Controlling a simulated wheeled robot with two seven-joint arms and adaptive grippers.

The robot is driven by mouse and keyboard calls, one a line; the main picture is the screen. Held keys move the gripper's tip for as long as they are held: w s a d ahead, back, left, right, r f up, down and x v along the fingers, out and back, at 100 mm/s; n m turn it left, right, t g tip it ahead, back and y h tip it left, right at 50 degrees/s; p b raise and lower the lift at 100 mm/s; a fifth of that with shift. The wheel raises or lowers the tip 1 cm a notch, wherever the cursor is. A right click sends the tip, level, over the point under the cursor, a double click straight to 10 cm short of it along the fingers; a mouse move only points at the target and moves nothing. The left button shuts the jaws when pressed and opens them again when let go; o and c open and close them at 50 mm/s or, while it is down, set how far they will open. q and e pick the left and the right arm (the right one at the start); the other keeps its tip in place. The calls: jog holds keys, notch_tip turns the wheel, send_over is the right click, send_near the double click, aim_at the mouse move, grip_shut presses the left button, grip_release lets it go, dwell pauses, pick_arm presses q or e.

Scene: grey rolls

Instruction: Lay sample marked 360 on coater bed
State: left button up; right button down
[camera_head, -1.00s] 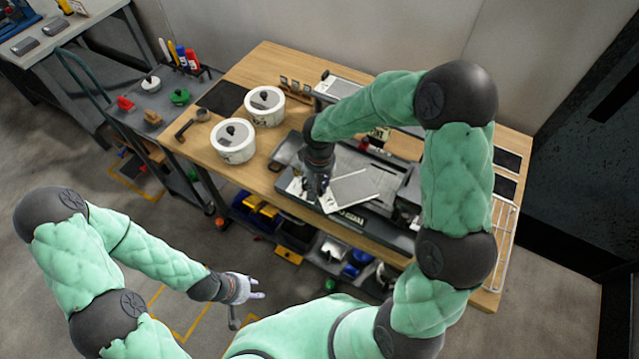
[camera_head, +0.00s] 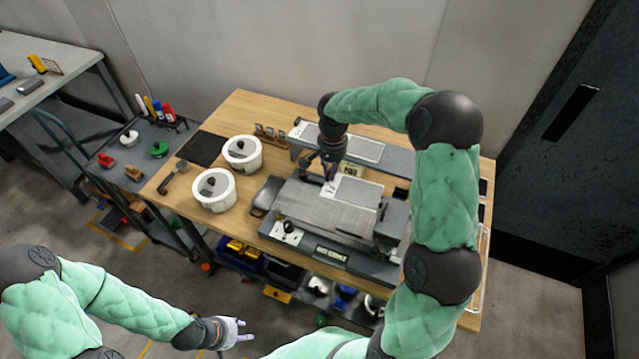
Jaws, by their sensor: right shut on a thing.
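My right gripper (camera_head: 329,179) is over the back part of the coater, fingers pointing down. It is shut on the white end of a pale grey sheet, the sample (camera_head: 362,191), which extends to the right of the fingers. Its mark is too small to read. The grey coater bed (camera_head: 320,211) lies under and in front of the sheet; I cannot tell whether the sheet touches it. My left gripper (camera_head: 242,331) is low in front of the bench, with its fingers apart and empty.
Two white lidded tubs (camera_head: 214,190) stand left of the coater (camera_head: 331,254) on the wooden bench. A long flat tray (camera_head: 350,147) and a small rack (camera_head: 270,134) are behind. A tool cart (camera_head: 135,170) stands at the left.

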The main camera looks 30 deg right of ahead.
jog(key=shift+w+d+r+m, duration=0.1)
jog(key=shift+d+r+m, duration=0.15)
jog(key=shift+d, duration=0.25)
notch_tip(320, 180, down, 7)
jog(key=b, duration=0.3)
jog(key=shift+r, duration=0.1)
jog(key=shift+f+b, duration=2.85)
jog(key=shift+f, duration=1.3)
jog(key=shift+f, duration=0.3)
jog(key=c, duration=1.1)
grip_release()
